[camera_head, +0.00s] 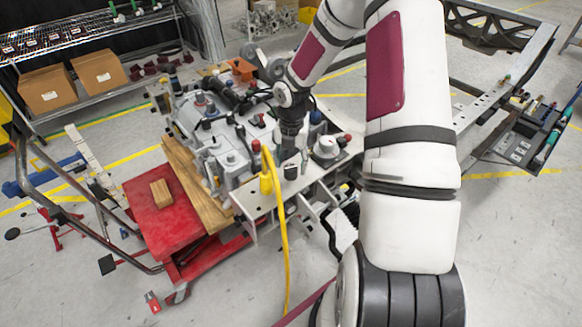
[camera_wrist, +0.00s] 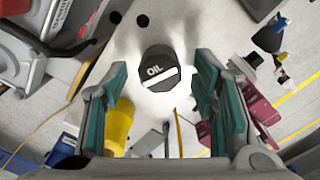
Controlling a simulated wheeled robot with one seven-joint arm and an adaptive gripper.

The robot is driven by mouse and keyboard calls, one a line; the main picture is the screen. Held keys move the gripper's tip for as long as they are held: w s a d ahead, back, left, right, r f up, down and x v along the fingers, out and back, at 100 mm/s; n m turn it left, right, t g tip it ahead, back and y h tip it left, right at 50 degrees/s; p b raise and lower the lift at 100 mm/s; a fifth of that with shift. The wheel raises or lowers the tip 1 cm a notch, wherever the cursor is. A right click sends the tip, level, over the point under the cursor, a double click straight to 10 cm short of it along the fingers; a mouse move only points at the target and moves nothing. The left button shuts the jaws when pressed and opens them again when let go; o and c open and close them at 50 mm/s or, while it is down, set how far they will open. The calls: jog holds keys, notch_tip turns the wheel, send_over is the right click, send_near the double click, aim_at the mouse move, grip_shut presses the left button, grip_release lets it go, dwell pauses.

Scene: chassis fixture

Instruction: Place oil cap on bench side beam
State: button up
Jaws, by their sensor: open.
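The oil cap is a black cap with OIL lettering and a white bar. It shows in the wrist view (camera_wrist: 157,68), sitting on a pale metal surface, and as a small dark cylinder in the head view (camera_head: 289,199). That surface looks like the bench side beam (camera_head: 258,207); its pale top also shows in the wrist view (camera_wrist: 187,35). My gripper (camera_head: 294,168) is above the cap, pointing down. In the wrist view its teal-padded fingers (camera_wrist: 160,88) are spread on either side of the cap, with nothing held between them. Any contact with the cap is unclear.
A yellow fitting with a hanging hose (camera_head: 266,182) stands close left of the cap; it also shows beside a finger in the wrist view (camera_wrist: 118,125). The engine assembly (camera_head: 215,135) lies behind. A red cart top (camera_head: 160,225) holds a small wooden block (camera_head: 161,193).

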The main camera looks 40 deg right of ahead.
notch_tip(320, 180, up, 9)
notch_tip(320, 180, up, 11)
jog(key=m+h, duration=0.2)
jog(key=m, duration=0.4)
send_over(291, 167)
jog(key=s+a, duration=0.3)
jog(key=a, duration=0.2)
jog(key=s+a+r+m+t+y, duration=0.1)
jog(key=s+a+r+m+t, duration=0.1)
jog(key=s+a+r+m, duration=0.5)
jog(key=s+a+r+m+t+y, duration=0.1)
jog(key=s+a+r+m+t, duration=0.2)
jog(key=s+a+r+m, duration=0.4)
jog(key=s+m, duration=0.4)
jog(key=m, duration=0.2)
jog(key=shift+s+r+t, duration=0.15)
jog(key=shift+s+t, duration=0.15)
jog(key=shift+s, duration=0.1)
